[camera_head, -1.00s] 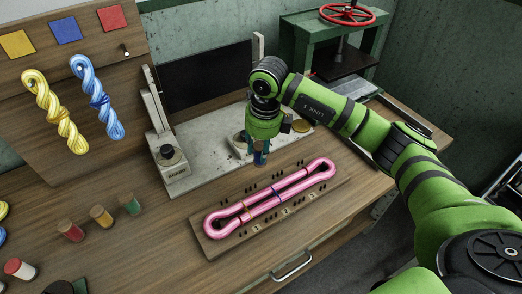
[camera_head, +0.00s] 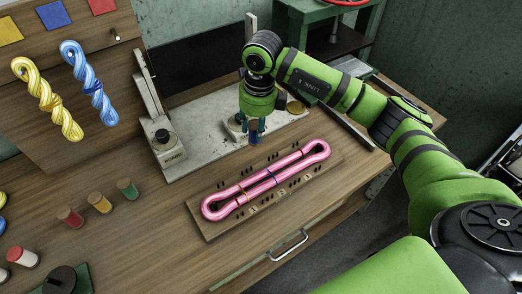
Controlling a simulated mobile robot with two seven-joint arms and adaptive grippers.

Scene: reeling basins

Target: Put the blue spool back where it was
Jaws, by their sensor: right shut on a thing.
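Red (camera_head: 71,218), yellow (camera_head: 100,203) and green (camera_head: 128,189) spools stand in a slanting row on the wooden table at left. My left gripper is not in view.
A pink looped skein (camera_head: 265,181) lies on a pegged wooden board (camera_head: 222,230) in front of the gripper. A pale machine base (camera_head: 200,150) stands behind. Yellow (camera_head: 48,100) and blue (camera_head: 90,82) skeins hang at left. Bare table (camera_head: 140,245) lies left of the board.

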